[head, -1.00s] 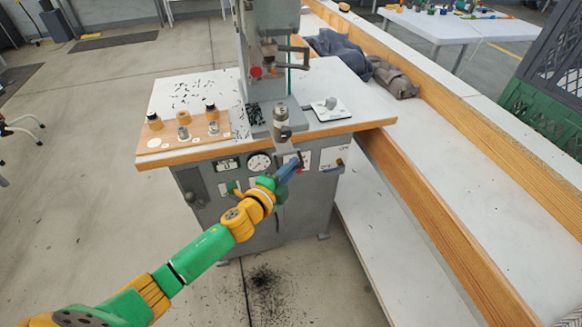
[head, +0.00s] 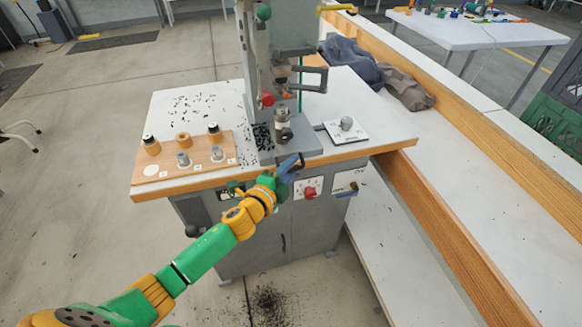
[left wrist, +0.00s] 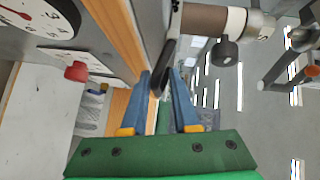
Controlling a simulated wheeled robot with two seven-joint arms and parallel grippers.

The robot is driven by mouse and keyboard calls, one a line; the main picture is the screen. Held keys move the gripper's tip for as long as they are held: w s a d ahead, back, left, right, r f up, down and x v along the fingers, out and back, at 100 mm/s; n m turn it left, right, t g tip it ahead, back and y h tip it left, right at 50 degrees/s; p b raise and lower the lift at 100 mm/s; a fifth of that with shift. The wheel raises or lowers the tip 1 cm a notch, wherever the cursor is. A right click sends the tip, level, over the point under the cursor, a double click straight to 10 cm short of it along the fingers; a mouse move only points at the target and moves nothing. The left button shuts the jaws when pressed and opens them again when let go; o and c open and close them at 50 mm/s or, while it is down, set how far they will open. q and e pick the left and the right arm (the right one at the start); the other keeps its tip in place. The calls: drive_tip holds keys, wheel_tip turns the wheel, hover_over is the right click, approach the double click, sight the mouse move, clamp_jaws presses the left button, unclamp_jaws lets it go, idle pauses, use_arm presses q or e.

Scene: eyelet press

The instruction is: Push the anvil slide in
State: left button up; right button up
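The anvil slide (head: 298,146) is a grey plate at the foot of the press, reaching the table's front edge. A metal anvil post (head: 283,126) stands on it; the post and a black knob (left wrist: 226,53) show in the left wrist view. My left gripper (head: 292,164) is at the slide's front end, just before the table edge. In the left wrist view its blue fingers (left wrist: 159,72) are apart, with a dark rounded piece (left wrist: 164,68) between or just beyond the tips. I cannot tell whether they touch it. My right gripper is not in view.
The press column (head: 287,75) rises behind the slide, with a red ball knob (head: 267,99). Below the edge is a panel with a red knob (head: 309,191).

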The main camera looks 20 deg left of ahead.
use_arm(q)
drive_tip(key=shift+o, duration=0.3)
drive_tip(key=shift+d, duration=0.1)
drive_tip(key=shift+s+f, duration=0.1)
drive_tip(key=shift+s, duration=0.3)
drive_tip(key=v, duration=0.6)
drive_tip(key=shift+s, duration=0.2)
